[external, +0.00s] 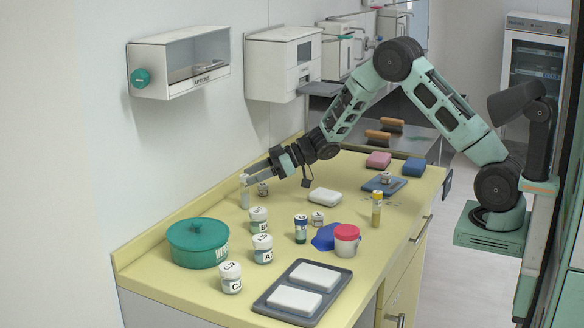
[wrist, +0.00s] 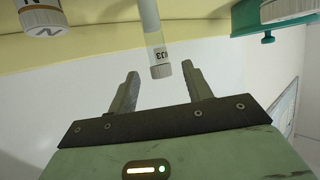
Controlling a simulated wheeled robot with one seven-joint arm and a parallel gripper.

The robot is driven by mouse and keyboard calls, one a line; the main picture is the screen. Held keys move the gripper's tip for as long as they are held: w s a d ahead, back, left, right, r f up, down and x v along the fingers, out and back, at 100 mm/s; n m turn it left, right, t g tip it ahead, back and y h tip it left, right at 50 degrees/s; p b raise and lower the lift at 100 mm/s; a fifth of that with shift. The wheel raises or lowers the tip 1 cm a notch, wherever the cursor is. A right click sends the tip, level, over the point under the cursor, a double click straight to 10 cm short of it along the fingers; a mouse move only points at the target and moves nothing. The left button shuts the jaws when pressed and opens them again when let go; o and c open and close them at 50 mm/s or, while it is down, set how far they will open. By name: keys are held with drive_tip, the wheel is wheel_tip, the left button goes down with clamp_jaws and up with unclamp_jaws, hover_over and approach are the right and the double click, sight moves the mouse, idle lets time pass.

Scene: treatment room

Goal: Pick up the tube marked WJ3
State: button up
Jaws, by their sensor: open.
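In the external view the tube (external: 245,196) stands upright near the wall edge of the yellow counter. My gripper (wrist: 160,72) is open, with one finger on each side of the tube's cap in the picture; no contact shows. In the external view my gripper (external: 246,180) is at the tube's upper end and partly covers it.
A small cube (external: 263,189) sits close right of the tube. A grey tray (external: 262,303) is in front.

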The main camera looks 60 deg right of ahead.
sight(243, 180)
drive_tip(key=p+x, duration=0.1)
drive_tip(key=x, duration=0.4)
drive_tip(key=shift+a+f, duration=0.1)
drive_tip(key=c, duration=1.1)
